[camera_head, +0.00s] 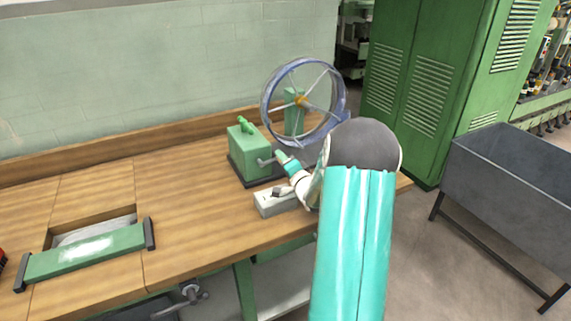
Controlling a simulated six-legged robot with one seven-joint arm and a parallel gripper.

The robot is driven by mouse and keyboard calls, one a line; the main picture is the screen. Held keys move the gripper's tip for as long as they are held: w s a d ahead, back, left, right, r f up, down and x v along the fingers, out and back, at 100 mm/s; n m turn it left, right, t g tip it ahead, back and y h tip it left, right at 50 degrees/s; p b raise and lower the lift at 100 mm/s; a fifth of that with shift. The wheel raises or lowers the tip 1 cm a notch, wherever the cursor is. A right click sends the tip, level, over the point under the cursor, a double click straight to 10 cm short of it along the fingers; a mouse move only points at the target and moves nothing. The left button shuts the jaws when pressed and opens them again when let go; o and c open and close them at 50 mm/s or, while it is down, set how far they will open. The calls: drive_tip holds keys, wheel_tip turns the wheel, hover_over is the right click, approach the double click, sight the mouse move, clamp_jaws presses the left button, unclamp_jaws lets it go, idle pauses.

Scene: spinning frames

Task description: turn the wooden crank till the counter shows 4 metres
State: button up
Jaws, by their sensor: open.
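A green machine box (249,154) stands on a dark base on the wooden bench, with a large blue-rimmed spoked wheel (265,107) behind it to the right. A metal crank arm (265,162) sticks out from the front of the box toward my gripper. My gripper (283,158) is open at the end of my white and teal arm, close to the crank. The wooden crank handle cannot be made out; my gripper may hide it. I cannot tell whether the fingers touch it. No readable counter figure shows.
A grey block with a knob (270,203) sits on the bench just below my gripper. A green-framed panel (88,255) lies at the left. Bare bench top (185,210) lies between. A grey metal trough (515,185) and green cabinets (410,90) stand at the right.

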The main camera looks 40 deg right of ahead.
drive_tip(key=v, duration=1.4)
drive_tip(key=shift+w, duration=0.1)
drive_tip(key=shift+c, duration=0.2)
